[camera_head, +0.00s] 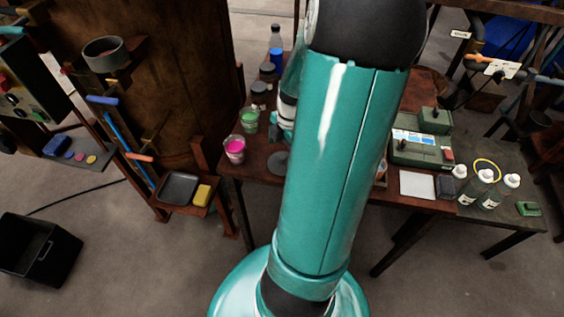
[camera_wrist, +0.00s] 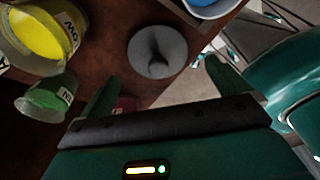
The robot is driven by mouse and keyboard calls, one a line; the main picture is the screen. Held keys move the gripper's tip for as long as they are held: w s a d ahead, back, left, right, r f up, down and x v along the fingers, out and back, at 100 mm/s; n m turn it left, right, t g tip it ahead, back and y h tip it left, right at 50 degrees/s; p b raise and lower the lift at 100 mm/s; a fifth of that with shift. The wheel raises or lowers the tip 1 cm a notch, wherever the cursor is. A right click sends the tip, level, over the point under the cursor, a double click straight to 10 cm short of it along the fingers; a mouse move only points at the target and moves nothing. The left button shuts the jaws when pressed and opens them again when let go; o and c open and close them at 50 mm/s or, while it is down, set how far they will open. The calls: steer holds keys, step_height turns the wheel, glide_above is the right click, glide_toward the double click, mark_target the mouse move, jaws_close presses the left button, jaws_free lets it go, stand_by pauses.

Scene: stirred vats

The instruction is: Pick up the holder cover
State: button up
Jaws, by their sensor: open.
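The holder cover appears to be a round grey disc with a knob in its middle (camera_wrist: 158,52), lying on the brown table (camera_wrist: 105,40) in the wrist view. A grey disc at the table's left front part, partly behind my arm, looks like the same cover in the head view (camera_head: 277,163). My gripper (camera_wrist: 161,70) is open and empty. Its two green fingers stand apart, pointing towards the cover, which shows between and beyond their tips. I cannot tell the height of the fingers above it.
A yellow-filled cup (camera_wrist: 45,35) and a green cup (camera_wrist: 45,98) stand left of the cover. A blue-filled container (camera_wrist: 212,6) is close at its upper right. A small reddish item (camera_wrist: 124,104) lies near the left finger. A pink cup (camera_head: 235,150) stands by the table edge.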

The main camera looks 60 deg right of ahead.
mark_target(283, 155)
step_height(283, 155, down, 4)
steer(key=shift+w+f, duration=0.1)
steer(key=c, duration=0.9)
